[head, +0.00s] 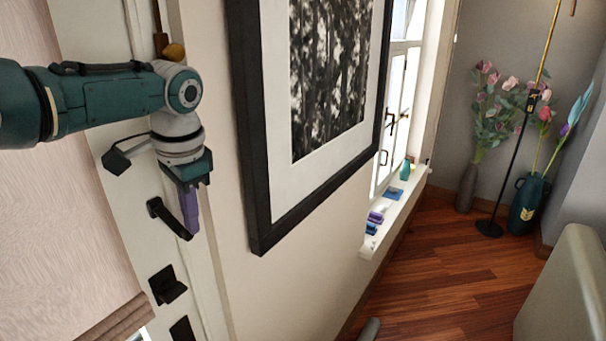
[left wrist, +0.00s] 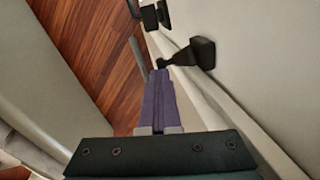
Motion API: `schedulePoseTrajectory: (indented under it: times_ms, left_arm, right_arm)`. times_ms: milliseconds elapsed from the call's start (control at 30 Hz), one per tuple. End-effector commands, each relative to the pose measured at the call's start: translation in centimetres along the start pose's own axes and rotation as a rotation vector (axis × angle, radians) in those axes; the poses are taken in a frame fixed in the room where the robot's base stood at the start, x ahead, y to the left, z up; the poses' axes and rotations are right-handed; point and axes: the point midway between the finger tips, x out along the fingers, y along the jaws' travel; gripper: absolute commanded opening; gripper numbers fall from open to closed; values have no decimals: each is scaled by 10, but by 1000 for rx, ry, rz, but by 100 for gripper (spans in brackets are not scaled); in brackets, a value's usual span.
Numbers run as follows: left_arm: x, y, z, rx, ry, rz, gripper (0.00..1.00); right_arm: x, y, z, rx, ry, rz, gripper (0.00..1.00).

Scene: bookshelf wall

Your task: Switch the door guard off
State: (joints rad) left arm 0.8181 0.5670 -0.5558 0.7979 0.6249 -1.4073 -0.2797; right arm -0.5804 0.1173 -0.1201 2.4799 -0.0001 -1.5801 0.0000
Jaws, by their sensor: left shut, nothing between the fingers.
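My left gripper (head: 190,225) has purple fingers that are shut, with nothing between them. It points down in front of the white door at the left of the head view. In the left wrist view its fingertips (left wrist: 160,73) appear close to the end of a black lever handle (left wrist: 202,52); I cannot tell whether they touch. In the head view that handle (head: 158,208) is partly beside and behind the fingers. Below it is a black fitting (head: 166,286), which also shows in the left wrist view (left wrist: 150,17). I cannot tell for certain which fitting is the door guard. My right gripper is not in view.
A large framed picture (head: 250,150) hangs on the wall to the right of the door. Beyond it is a window sill (head: 397,213) with small items. Vases (head: 466,187) and a floor lamp (head: 489,228) stand at the back. The wooden floor (head: 440,265) is mostly clear.

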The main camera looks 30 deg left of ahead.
Motion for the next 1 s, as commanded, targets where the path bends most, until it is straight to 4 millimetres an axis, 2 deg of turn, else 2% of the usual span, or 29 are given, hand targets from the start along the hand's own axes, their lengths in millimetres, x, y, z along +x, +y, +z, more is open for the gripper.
schedulePoseTrajectory:
  times_ms: [33, 667, 1000]
  left_arm:
    - [10, 1, 5, 2, -10, -5, 0]
    - [10, 0, 5, 4, -11, -7, 0]
    - [-4, -2, 4, 3, -9, -5, 0]
  right_arm:
    - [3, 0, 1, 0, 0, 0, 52]
    - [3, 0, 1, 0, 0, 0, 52]
    - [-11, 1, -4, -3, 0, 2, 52]
